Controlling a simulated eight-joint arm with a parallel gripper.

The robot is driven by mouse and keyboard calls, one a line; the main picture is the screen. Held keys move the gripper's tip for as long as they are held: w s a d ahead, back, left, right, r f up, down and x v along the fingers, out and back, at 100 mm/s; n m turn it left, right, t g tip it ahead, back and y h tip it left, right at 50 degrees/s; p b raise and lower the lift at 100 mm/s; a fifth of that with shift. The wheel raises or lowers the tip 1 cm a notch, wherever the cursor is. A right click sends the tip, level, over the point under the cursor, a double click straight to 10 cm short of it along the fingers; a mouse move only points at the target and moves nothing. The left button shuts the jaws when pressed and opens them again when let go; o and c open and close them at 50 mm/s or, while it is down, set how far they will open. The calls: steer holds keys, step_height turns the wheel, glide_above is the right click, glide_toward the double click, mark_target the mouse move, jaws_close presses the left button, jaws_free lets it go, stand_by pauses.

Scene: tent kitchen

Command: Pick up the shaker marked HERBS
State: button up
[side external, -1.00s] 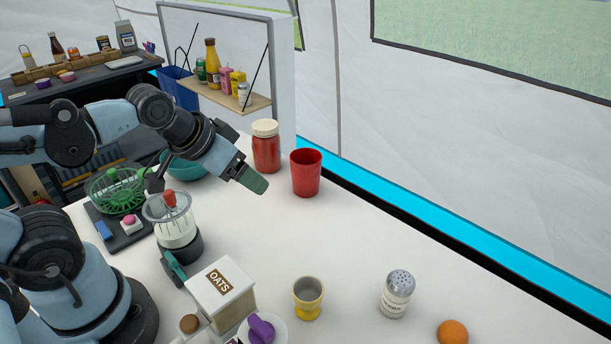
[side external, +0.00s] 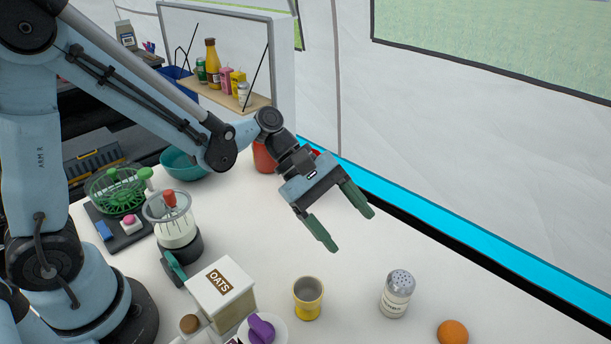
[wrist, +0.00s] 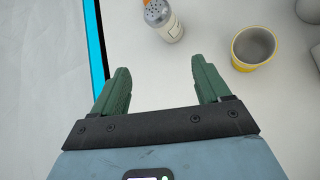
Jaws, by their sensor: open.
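A shaker (side external: 397,294) with a grey perforated cap and a pale label stands upright at the right of the white table. The lettering on its label is too small to read with certainty. It also shows at the top of the wrist view (wrist: 168,27), ahead of the fingers. My gripper (side external: 351,230) is open and empty above the table, with its green fingers apart. In the side view it is up and to the left of the shaker, not touching it. Both fingers also show in the wrist view (wrist: 160,68).
A yellow egg cup (side external: 308,300) stands left of the shaker, and an orange (side external: 452,333) lies to its right. The OATS box (side external: 220,288) and a purple item (side external: 262,330) are further left. The table between gripper and shaker is clear.

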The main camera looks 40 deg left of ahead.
mark_target(406, 299)
steer(key=d+f+n, duration=0.1)
steer(key=d+f, duration=0.1)
steer(key=d, duration=0.2)
steer(key=d+f+n+g+h, duration=0.1)
steer(key=d+f, duration=0.2)
steer(key=d, duration=0.2)
steer(key=d+f+n+h, duration=0.1)
steer(key=d+f, duration=0.2)
steer(key=d, duration=0.1)
steer(key=shift+d+g, duration=0.35)
steer(key=shift+g, duration=0.05)
steer(key=shift+c, duration=0.2)
steer(key=c, duration=1.1)
steer(key=shift+o, duration=0.2)
steer(key=shift+r, duration=0.1)
